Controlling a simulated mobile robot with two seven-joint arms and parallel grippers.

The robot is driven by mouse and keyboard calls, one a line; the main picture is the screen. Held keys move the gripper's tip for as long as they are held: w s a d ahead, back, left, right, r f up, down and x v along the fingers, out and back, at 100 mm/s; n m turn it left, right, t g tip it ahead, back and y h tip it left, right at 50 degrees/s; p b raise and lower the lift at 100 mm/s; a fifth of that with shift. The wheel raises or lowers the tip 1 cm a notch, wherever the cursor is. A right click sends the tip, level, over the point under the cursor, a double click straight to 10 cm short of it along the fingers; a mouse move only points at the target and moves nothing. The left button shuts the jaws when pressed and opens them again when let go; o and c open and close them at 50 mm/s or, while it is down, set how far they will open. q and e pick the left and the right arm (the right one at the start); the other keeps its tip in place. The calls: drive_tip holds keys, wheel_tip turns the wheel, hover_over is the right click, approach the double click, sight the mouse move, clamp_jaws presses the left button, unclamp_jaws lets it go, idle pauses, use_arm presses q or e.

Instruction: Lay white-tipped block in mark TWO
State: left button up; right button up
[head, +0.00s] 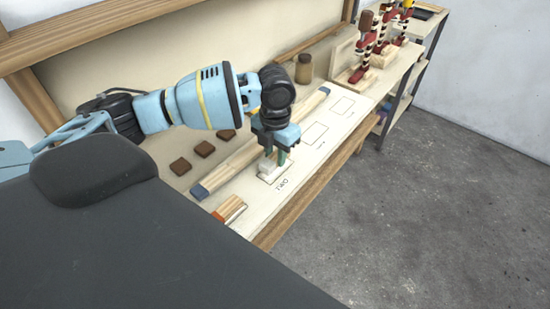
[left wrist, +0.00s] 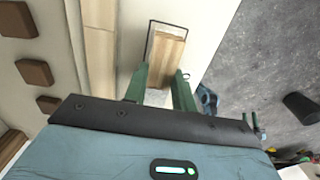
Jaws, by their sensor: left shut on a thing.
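The white-tipped block (head: 266,167) is at mark TWO (head: 281,177), its pale end facing the near side in the head view. In the left wrist view its wooden body (left wrist: 166,58) lies inside or just above the drawn outline (left wrist: 149,38), a little askew to it; I cannot tell whether it touches the board. Its white tip (left wrist: 157,97) is between my fingers. My left gripper (head: 275,155) points down and is shut on the block; its green fingers also show in the left wrist view (left wrist: 159,88). My right gripper is not in view.
A long wooden bar with blue ends (head: 245,156) lies beside the marks. An orange-ended block (head: 230,209) lies nearer. Two other outlines (head: 315,134) are empty.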

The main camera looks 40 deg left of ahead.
sight(276, 157)
use_arm(q)
drive_tip(key=shift+f, duration=1.05)
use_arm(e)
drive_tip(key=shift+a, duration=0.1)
use_arm(q)
drive_tip(key=shift+f, duration=0.1)
drive_tip(key=o, duration=1)
drive_tip(key=shift+r, duration=0.55)
wheel_tip(276, 157, up, 11)
drive_tip(key=shift+r+p, duration=0.1)
drive_tip(key=shift+p, duration=0.2)
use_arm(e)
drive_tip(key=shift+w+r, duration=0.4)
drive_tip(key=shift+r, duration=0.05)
use_arm(q)
drive_tip(key=shift+d, duration=0.1)
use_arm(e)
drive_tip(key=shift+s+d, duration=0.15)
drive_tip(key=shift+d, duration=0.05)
